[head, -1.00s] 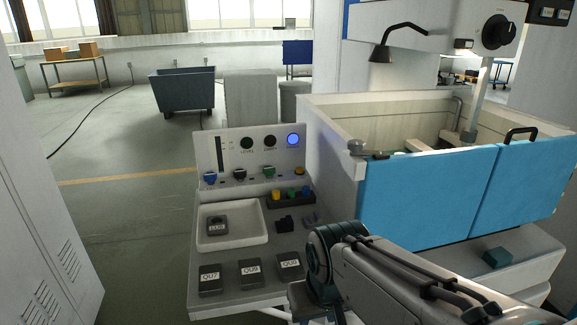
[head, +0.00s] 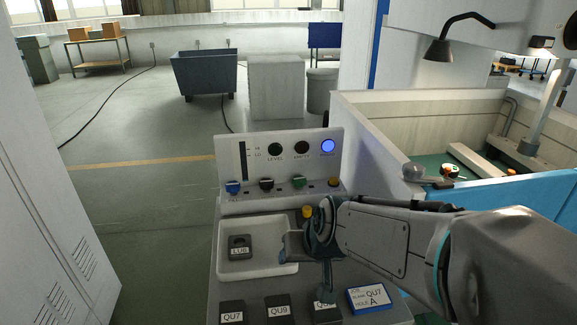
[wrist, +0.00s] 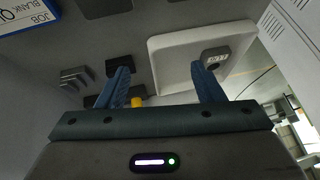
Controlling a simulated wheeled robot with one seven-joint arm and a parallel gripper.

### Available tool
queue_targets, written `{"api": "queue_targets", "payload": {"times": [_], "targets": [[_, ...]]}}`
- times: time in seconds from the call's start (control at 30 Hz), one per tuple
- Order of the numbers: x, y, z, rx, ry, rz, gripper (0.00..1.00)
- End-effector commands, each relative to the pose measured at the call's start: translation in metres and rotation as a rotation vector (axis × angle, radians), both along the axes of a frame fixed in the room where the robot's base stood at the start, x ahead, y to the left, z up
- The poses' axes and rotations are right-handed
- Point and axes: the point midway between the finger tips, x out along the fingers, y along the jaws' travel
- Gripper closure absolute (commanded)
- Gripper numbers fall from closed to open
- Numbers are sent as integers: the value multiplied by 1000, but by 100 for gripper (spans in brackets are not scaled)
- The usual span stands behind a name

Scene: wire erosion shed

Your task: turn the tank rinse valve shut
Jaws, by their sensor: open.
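The sloped control panel (head: 280,158) stands at the back of the console. A round blue lamp (head: 328,146) is lit above the yellow one. My gripper (head: 303,268) is over the console, in front of and below the handles, apart from them. In the wrist view its two blue fingers (wrist: 160,68) are spread with nothing gripped.
A white tray (head: 226,262) with a block marked LUB (head: 240,247) is left of my gripper. Blocks QU7 (head: 232,312) and QU9 (head: 279,308) and a job card (head: 368,298) lie in front. The machine tank (head: 375,125) stands right; a tall cabinet (head: 55,220) is left.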

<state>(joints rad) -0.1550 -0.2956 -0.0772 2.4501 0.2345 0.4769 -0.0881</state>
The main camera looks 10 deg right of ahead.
Motion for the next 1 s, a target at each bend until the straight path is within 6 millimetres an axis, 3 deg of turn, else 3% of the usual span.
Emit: {"api": "queue_targets", "payload": {"times": [0.2,0.5,0.7,1.0], "targets": [[74,23,16,50,-193,-68,39],[151,17,25,-52,-443,-253,39],[175,3,29,-184,-567,-363,39],[186,-7,31,-278,-636,-427,39]]}}
